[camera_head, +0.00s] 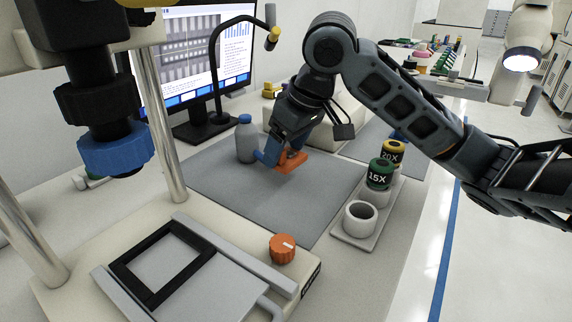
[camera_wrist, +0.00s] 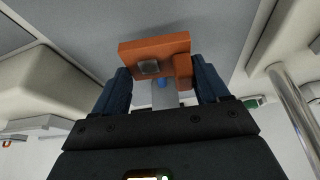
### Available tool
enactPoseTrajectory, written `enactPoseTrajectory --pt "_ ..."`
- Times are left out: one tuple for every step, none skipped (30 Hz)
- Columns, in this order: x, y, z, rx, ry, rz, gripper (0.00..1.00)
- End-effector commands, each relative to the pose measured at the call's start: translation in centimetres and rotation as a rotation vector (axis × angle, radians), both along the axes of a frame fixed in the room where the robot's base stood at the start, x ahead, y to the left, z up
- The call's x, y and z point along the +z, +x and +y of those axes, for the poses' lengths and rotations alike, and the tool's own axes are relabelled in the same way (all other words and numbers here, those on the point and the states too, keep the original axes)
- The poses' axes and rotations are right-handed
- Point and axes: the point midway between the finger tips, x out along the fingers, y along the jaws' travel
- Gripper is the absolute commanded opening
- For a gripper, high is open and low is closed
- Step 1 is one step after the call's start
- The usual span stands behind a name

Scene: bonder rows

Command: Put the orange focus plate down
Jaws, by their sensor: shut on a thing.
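The orange focus plate (camera_head: 289,160) is between the fingers of my gripper (camera_head: 278,157), over the grey mat (camera_head: 254,194) near the grey bottle. In the wrist view the orange focus plate (camera_wrist: 146,49) is a block with a small grey square on its face and a raised part at its right. The blue fingers of my gripper (camera_wrist: 162,85) are shut on it from both sides. The plate looks low over the mat; I cannot tell whether it touches it.
A grey bottle with a blue cap (camera_head: 246,140) stands just left of my gripper. A tray (camera_head: 352,232) at the right holds labelled eyepieces and an empty cup. A microscope stand with an orange knob (camera_head: 282,248) is at front left. A monitor (camera_head: 203,62) stands behind. The mat's front is clear.

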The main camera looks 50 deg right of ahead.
Motion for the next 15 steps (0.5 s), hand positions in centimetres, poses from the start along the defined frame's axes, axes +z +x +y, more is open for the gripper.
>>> enactPoseTrajectory --pt "-0.4 0.0 0.1 0.0 0.0 0.0 0.4" --pt "-0.7 0.0 0.1 0.0 -0.001 0.001 0.4" --pt "-1.3 0.0 0.0 -0.002 0.0 0.002 0.4" --pt "-1.7 0.0 0.0 -0.002 0.0 0.002 0.4" --pt "-2.2 0.0 0.1 -0.001 0.0 0.002 0.4" --pt "-2.8 0.0 0.0 -0.002 0.0 0.003 0.4" --pt "-3.2 0.0 0.0 -0.001 0.0 0.003 0.4" --pt "-3.5 0.0 0.0 -0.002 0.0 0.002 0.4" --pt "-3.8 0.0 0.0 -0.001 0.0 0.001 0.4" --pt "-4.0 0.0 0.0 0.0 -0.001 0.001 0.4" --pt "-4.1 0.0 0.0 0.0 -0.001 0.002 0.4" --pt "-4.1 0.0 0.0 0.0 -0.001 0.001 0.4" --pt "-4.1 0.0 0.0 0.0 -0.001 0.001 0.4" --pt "-4.1 0.0 0.0 0.0 -0.001 0.001 0.4" --pt "-4.1 0.0 0.0 0.0 -0.001 0.001 0.4"
